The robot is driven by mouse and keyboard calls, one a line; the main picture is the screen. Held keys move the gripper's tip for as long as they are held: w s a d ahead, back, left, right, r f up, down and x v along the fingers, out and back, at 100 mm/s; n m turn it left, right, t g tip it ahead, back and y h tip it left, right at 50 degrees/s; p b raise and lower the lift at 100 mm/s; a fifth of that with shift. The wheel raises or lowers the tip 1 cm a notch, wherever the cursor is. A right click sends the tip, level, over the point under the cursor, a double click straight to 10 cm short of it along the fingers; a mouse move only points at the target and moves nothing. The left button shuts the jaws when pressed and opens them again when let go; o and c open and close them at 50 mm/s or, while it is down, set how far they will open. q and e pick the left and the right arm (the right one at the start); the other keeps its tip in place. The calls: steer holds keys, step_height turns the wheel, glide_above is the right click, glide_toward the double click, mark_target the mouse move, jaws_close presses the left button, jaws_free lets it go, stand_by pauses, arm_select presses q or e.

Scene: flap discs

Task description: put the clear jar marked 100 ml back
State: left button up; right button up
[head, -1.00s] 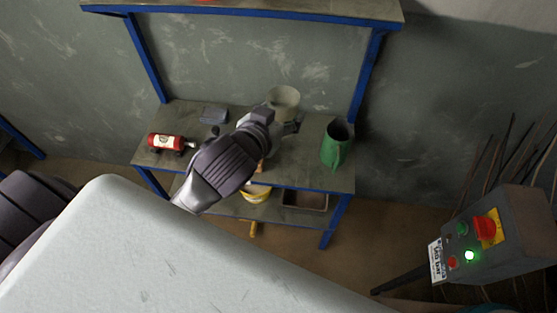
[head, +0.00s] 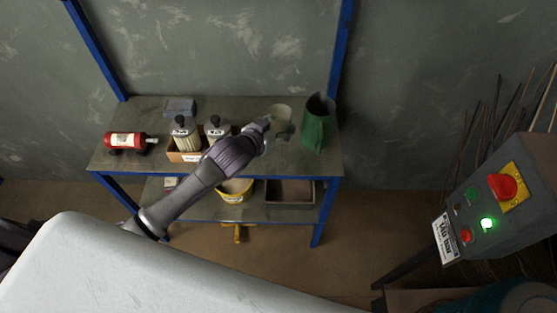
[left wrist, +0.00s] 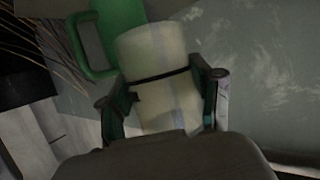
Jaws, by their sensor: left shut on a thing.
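My left gripper (head: 276,132) is shut on a pale, translucent jar (head: 281,114) at the right part of the blue-framed bench's upper top (head: 150,110). In the left wrist view the jar (left wrist: 157,65) sits between the two fingers (left wrist: 163,100), with a dark band across it and a faint pale stripe along it. No 100 ml marking can be read. Whether the jar touches the bench top cannot be told. My right gripper is not in view.
A green jug (head: 318,124) stands just right of the jar. Left are an open box (head: 190,157) with black-capped bottles, a grey block (head: 180,105) and a red cylinder (head: 126,140). A yellow bucket (head: 235,190) and brown tray (head: 290,191) are below.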

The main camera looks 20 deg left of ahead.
arm_select(q)
step_height(320, 180, down, 10)
steer(key=shift+w+a+f, duration=0.1)
steer(key=shift+w+f, duration=0.05)
steer(key=shift+f, duration=0.1)
steer(key=shift+f, duration=0.1)
steer(key=o, duration=1.2)
steer(key=shift+o, duration=0.2)
steer(key=v, duration=1.2)
